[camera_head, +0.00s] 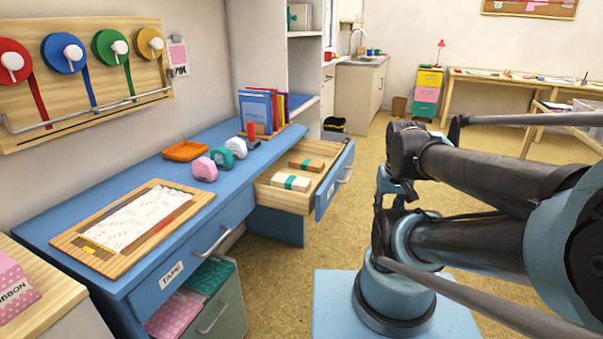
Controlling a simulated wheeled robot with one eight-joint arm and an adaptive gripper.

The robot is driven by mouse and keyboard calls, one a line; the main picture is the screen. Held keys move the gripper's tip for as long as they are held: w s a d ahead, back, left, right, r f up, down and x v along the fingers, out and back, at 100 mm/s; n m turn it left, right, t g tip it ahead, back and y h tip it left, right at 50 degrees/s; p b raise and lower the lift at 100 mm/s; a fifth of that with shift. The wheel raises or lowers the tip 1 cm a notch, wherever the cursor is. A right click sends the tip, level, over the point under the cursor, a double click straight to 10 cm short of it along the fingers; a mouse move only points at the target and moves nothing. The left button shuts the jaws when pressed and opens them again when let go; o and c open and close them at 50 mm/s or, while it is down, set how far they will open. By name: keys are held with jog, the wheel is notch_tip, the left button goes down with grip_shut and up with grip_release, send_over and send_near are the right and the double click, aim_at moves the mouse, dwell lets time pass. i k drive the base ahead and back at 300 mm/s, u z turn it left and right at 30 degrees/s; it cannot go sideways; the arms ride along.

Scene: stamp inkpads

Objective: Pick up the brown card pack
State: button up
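The brown card pack (308,164) lies flat in the open drawer of the blue desk, toward the drawer's back right. It has a teal band around its middle. A paler, cream card pack (285,181), also with a teal band, lies nearer in the same drawer (282,202), apart from the brown one. The drawer is pulled out to the right, with a blue front and a grey handle. My arm fills the right side of the view, to the right of the drawer. I cannot make out my gripper's fingers anywhere, and nothing of mine touches either pack.
On the blue desk (215,222) are a wooden board with a paper sheet (130,222), an orange tray (185,151), several tape dispensers or stamps (222,158) and upright books (262,110). A lower drawer (218,305) stands open. Floor (290,262) between desk and arm is clear.

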aim_at(308, 165)
jog(key=u, duration=0.8)
jog(key=k, duration=0.8)
jog(key=z, duration=0.25)
jog(key=i, duration=0.95)
jog(key=u, duration=0.05)
